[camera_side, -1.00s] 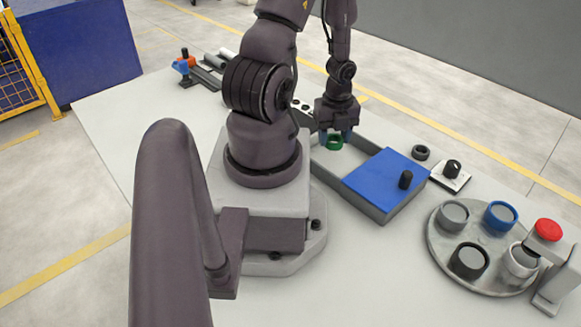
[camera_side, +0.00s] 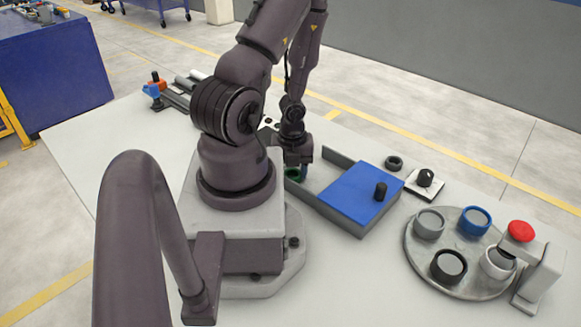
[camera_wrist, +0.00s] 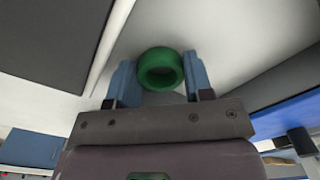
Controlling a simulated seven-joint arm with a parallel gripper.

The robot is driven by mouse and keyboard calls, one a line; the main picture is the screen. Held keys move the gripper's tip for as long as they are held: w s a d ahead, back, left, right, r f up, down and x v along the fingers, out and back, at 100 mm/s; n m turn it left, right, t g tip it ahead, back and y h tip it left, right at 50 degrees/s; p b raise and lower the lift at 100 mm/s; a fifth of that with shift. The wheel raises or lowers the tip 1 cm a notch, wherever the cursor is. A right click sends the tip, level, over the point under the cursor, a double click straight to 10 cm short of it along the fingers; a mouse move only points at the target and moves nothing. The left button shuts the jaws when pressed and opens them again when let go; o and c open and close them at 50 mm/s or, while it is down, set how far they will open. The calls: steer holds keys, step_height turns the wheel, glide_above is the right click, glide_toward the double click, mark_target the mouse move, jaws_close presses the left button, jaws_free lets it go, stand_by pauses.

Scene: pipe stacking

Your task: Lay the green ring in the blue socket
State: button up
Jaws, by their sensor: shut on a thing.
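My gripper (camera_side: 297,168) points down at the open left end of a grey box. Its blue fingers are shut on the green ring (camera_side: 293,174). In the wrist view the green ring (camera_wrist: 160,70) sits between the fingertips of my gripper (camera_wrist: 160,78), its opening visible. The side view does not show clearly whether the ring touches the box floor. The blue socket (camera_side: 474,221) is a round cup at the back of a grey round plate (camera_side: 413,255) on the right, well away from my gripper. Its opening faces up.
The grey box (camera_side: 335,216) has a blue lid (camera_side: 358,192) with a black knob (camera_side: 380,191). Grey (camera_side: 429,224), black (camera_side: 449,267) and white (camera_side: 497,262) sockets share the plate. A red button (camera_side: 521,231) on a stand overhangs its right side. A black ring (camera_side: 394,163) lies behind the box.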

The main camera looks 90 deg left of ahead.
steer(key=shift+f, duration=0.15)
steer(key=o, duration=0.6)
